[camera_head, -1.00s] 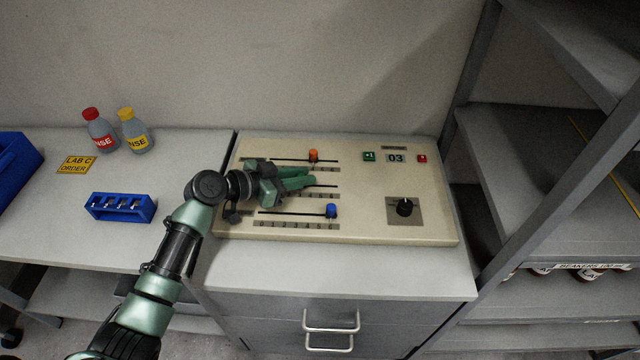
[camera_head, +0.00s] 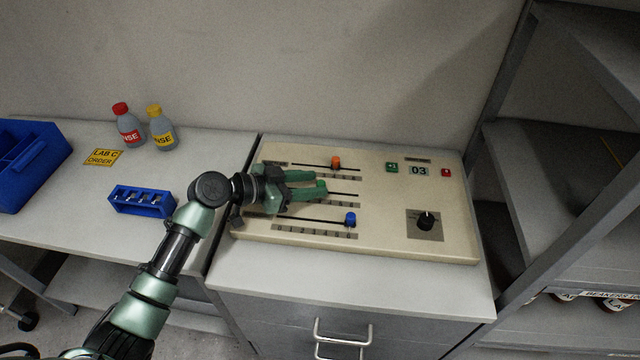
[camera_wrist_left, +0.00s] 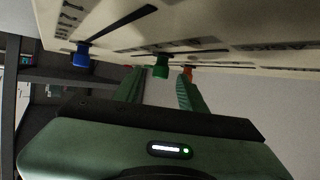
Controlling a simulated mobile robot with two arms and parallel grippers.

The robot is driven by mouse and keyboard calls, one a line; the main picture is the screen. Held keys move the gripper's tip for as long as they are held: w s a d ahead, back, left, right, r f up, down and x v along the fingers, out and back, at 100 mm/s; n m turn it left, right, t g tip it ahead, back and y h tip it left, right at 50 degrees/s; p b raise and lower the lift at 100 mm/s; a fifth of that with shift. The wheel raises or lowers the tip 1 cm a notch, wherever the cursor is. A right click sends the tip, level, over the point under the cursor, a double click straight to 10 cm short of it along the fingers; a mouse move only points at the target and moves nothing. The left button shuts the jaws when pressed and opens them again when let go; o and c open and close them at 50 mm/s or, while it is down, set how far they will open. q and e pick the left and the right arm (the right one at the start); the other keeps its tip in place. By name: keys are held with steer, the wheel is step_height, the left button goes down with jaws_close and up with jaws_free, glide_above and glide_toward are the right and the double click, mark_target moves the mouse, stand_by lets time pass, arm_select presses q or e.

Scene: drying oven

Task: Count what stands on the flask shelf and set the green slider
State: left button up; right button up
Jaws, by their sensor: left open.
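The control panel (camera_head: 390,240) has three horizontal sliders. The green slider knob (camera_head: 321,184) is on the middle track, mostly hidden by my left gripper (camera_head: 318,187). In the left wrist view the green knob (camera_wrist_left: 161,67) shows in the gap between the fingertips of my left gripper (camera_wrist_left: 160,82). The fingers are open and I see no clear contact with the knob. The scale reading at the green knob is hidden. A shelf rack (camera_head: 555,165) stands at the right; its lower shelf is labelled BEAKERS and holds brown bottles (camera_head: 614,304). No flasks are visible. My right gripper is out of view.
An orange knob (camera_head: 336,162) lies behind the green one and a blue knob (camera_head: 350,219) in front. The panel has a display (camera_head: 418,170) reading 03, green and red buttons and a black dial (camera_head: 427,220). A blue rack (camera_head: 142,201) and two bottles stand on the left bench.

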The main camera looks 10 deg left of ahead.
arm_select(q)
steer(key=v, duration=0.4)
steer(key=shift+s+a+b, duration=0.25)
steer(key=shift+b, duration=0.15)
steer(key=shift+r, duration=0.1)
